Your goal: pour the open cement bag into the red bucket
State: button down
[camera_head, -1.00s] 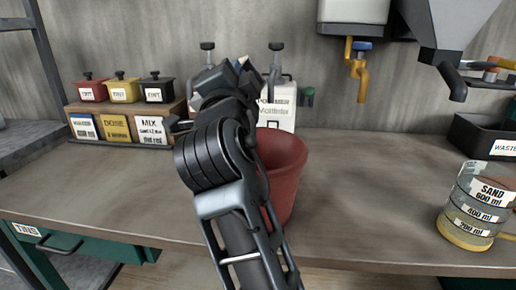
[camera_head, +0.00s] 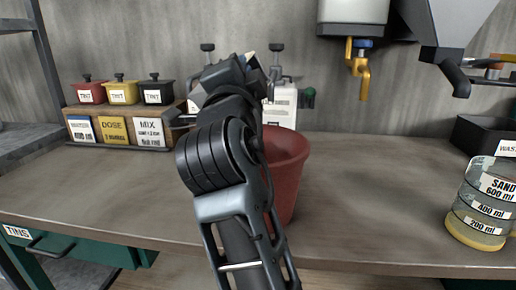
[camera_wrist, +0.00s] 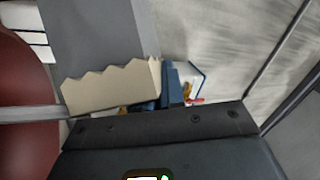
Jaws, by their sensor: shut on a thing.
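The red bucket (camera_head: 288,170) stands upright on the bench, just right of my arm, which covers its left side. My gripper (camera_head: 238,75) is above and behind the bucket's left rim, mostly hidden by my own wrist. In the wrist view, the open cement bag (camera_wrist: 112,84) shows a jagged, torn cream edge beside a grey panel, right at my gripper. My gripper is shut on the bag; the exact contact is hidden. The bucket also shows at the left edge of the wrist view (camera_wrist: 25,110). No cement is visibly flowing.
Tint pots (camera_head: 120,90) on a wooden rack stand left. White containers (camera_head: 282,103) stand behind the bucket. A yellow tap (camera_head: 362,78) hangs above the bench. A sand jug (camera_head: 483,205) and black waste bin (camera_head: 480,135) are right. The bench between bucket and jug is clear.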

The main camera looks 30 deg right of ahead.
jog(key=shift+s+d+f+m+h+b, duration=0.15)
jog(key=shift+s+f+m+h+b, duration=0.2)
jog(key=shift+b, duration=0.75)
jog(key=shift+s+d+f+m+h+b, duration=0.15)
jog(key=shift+s+m+b, duration=0.25)
jog(key=shift+b, duration=0.65)
jog(key=shift+s+d+r+m+h+b, duration=0.15)
jog(key=shift+s+m+h+b, duration=0.35)
jog(key=shift+b, duration=1.6)
jog(key=shift+s+d+f+m+h+b, duration=0.2)
jog(key=shift+m+h+b, duration=0.6)
jog(key=shift+b, duration=1.35)
jog(key=shift+s+d+r+m+h+b, duration=0.1)
jog(key=shift+s+r+m+h+b, duration=0.2)
jog(key=shift+m+b, duration=1.25)
jog(key=shift+s+d+r+m+g+h+b, duration=0.1)
jog(key=shift+s+r+m+g+h+b, duration=0.45)
jog(key=shift+b, duration=1.25)
jog(key=shift+s+d+r+m+g+h+b, duration=0.2)
jog(key=shift+m+h+b, duration=0.65)
jog(key=shift+b, duration=0.9)
jog(key=shift+s+d+r+m+g+h+b, duration=0.1)
jog(key=shift+s+r+m+g+h+b, duration=0.45)
jog(key=shift+b, duration=1.25)
jog(key=shift+s+d+r+m+g+h, duration=0.15)
jog(key=shift+m+g+h, duration=0.25)
jog(key=shift+m, duration=0.35)
jog(key=shift+a+r+m+g+h, duration=0.1)
jog(key=shift+m+g+h, duration=0.3)
jog(key=shift+m, duration=0.3)
